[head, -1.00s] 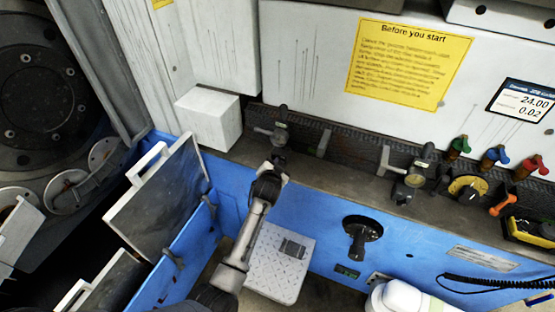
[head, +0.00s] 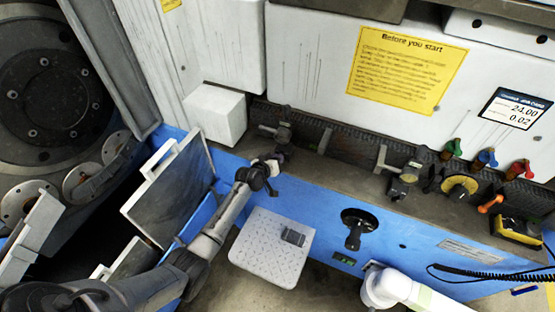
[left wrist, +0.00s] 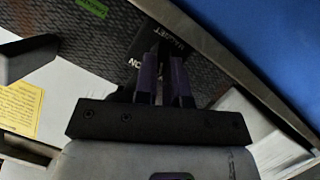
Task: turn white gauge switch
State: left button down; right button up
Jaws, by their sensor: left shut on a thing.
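In the head view my left gripper (head: 268,172) is low in front of the dark bench at the left, below a dark gauge stand (head: 284,130). In the left wrist view its dark purple fingers (left wrist: 165,82) are close together, shut on a black part (left wrist: 152,58) with white lettering that seems to read MAGNET. The fingers hide much of this part. My right gripper is not in view.
A yellow notice (head: 408,65) and a small display (head: 516,108) are on the white panel. Green, blue and red valve handles (head: 487,158) and a yellow dial (head: 460,188) are at the right. A black knob (head: 354,238) sticks out of the blue front. A grey door panel (head: 168,190) stands at the left.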

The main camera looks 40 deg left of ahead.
pick_arm(q)
jog(key=shift+a+f+n+t+h+b, duration=0.25)
jog(key=shift+n+t+h+b, duration=0.15)
jog(key=shift+n+b, duration=0.4)
jog(key=shift+n+h+b, duration=0.4)
jog(key=shift+n+b, duration=0.25)
jog(key=shift+n, duration=0.05)
jog(key=shift+t, duration=0.3)
jog(key=c, duration=1.5)
grip_release()
jog(key=shift+s, duration=0.1)
jog(key=p+v, duration=0.2)
jog(key=v, duration=1.1)
jog(key=shift+s+a+r, duration=0.1)
jog(key=shift+s+r, duration=0.1)
jog(key=shift+s, duration=0.1)
